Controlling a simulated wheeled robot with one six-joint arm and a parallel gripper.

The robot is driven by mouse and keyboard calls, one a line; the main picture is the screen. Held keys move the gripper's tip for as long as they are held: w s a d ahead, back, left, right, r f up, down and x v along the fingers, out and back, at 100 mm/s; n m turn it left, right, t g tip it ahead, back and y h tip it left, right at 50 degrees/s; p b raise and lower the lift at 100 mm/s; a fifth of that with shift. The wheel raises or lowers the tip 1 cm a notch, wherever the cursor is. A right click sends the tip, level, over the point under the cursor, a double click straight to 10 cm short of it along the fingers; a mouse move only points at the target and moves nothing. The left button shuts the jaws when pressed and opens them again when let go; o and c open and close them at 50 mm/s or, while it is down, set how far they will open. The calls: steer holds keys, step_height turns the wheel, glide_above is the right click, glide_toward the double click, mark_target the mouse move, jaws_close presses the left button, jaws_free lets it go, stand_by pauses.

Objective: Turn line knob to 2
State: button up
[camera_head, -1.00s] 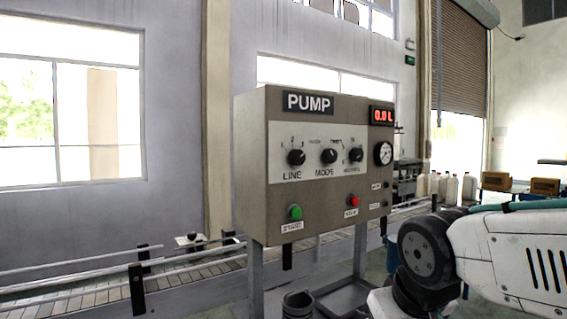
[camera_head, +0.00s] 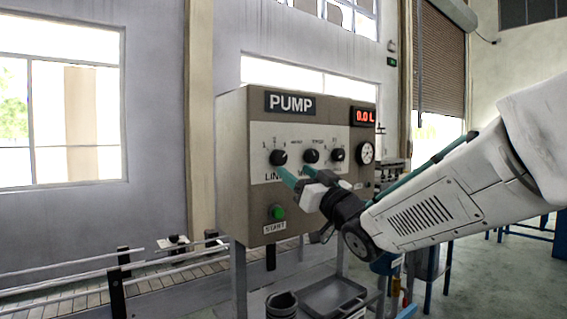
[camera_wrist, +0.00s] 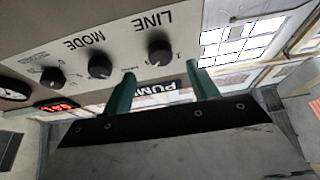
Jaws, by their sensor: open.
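The pump panel (camera_head: 232,190) is a grey-brown box with a white dial plate. The black LINE knob (camera_head: 278,157) is the leftmost of three knobs in the head view. In the wrist view the panel is upside down and the LINE knob (camera_wrist: 160,50) is the rightmost. Its exact pointer setting is too small to read. My gripper (camera_head: 293,171) has teal fingers, open and empty, just in front of and below the LINE knob. In the wrist view the fingers of my gripper (camera_wrist: 160,70) stand either side of the knob's line, apparently short of it.
The MODE knob (camera_head: 311,156) and a third knob (camera_head: 337,155) sit close to the right. A green START button (camera_head: 277,212) is below. A conveyor (camera_head: 150,285) runs along the left.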

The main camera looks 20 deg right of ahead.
mark_target(282, 160)
steer(key=x, duration=0.6)
steer(key=shift+w+a+r, duration=0.1)
steer(key=shift+w, duration=0.15)
steer(key=c, duration=1)
